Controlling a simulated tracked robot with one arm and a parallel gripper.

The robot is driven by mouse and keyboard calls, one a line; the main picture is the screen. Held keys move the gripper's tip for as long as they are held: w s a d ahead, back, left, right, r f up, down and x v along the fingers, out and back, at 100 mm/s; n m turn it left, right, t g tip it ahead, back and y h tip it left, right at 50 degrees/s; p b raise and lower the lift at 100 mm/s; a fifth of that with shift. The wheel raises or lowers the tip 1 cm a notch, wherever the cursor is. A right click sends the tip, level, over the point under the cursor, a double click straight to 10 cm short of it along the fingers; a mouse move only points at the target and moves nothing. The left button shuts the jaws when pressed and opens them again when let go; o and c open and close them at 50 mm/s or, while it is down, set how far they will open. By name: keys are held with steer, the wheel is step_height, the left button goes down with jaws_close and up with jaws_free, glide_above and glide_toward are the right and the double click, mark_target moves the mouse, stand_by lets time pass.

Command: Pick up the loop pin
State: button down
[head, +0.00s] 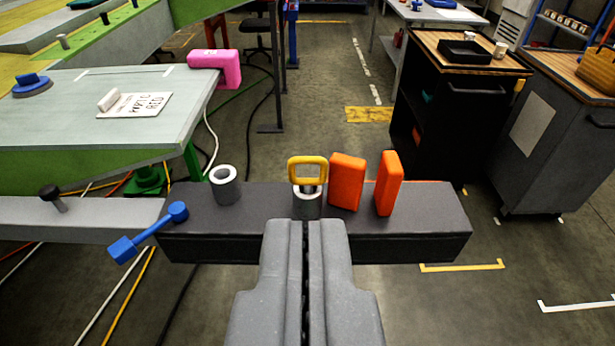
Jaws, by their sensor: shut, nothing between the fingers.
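The loop pin shows as a yellow rounded loop (308,159) standing upright, with a short dark shank below it. The shank goes down into a grey ring-shaped socket (307,208) on the dark grey bar (430,220). My gripper (306,224) is in the bottom middle, its fingers together with only a thin dark seam between them. Its tips lie in line with the socket and below the loop in the picture. Nothing is held. The fingers cover the lower part of the socket and the middle of the bar's front, so I cannot tell the gap to the socket.
Two orange blocks (346,182) (389,184) stand just right of the loop pin. An empty grey ring socket (224,186) is to the left. A blue-handled lever (150,231) sits at the bar's left end. Dark carts (455,120) stand at the right; open floor lies between.

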mark_target(306, 162)
steer(key=c, duration=1.5)
jaws_free()
steer(key=shift+w, duration=0.2)
steer(key=shift+o, duration=0.6)
steer(key=w+f+n+h+p, duration=0.1)
steer(key=w+n+h+p, duration=0.1)
steer(key=w+p, duration=0.2)
steer(key=x, duration=0.3)
steer(key=shift+a, duration=0.25)
steer(key=w+f+n+y+p, duration=0.1)
steer(key=w+f+n+p, duration=0.4)
steer(key=w+f+n, duration=0.3)
steer(key=w+f+n+y+p, duration=0.1)
steer(key=w+f+n+p, duration=0.45)
steer(key=f+n, duration=0.4)
steer(key=shift+m, duration=0.55)
steer(key=x, duration=0.5)
steer(key=f+x, duration=0.1)
steer(key=x, duration=0.2)
steer(key=shift+a+f+b, duration=0.1)
steer(key=shift+a+b, duration=0.2)
steer(key=shift+d+x, duration=0.15)
steer(key=shift+x, duration=0.9)
steer(key=shift+d+x, duration=0.15)
steer(key=shift+x, duration=0.95)
steer(key=shift+b+x, duration=0.3)
steer(key=shift+x, duration=0.55)
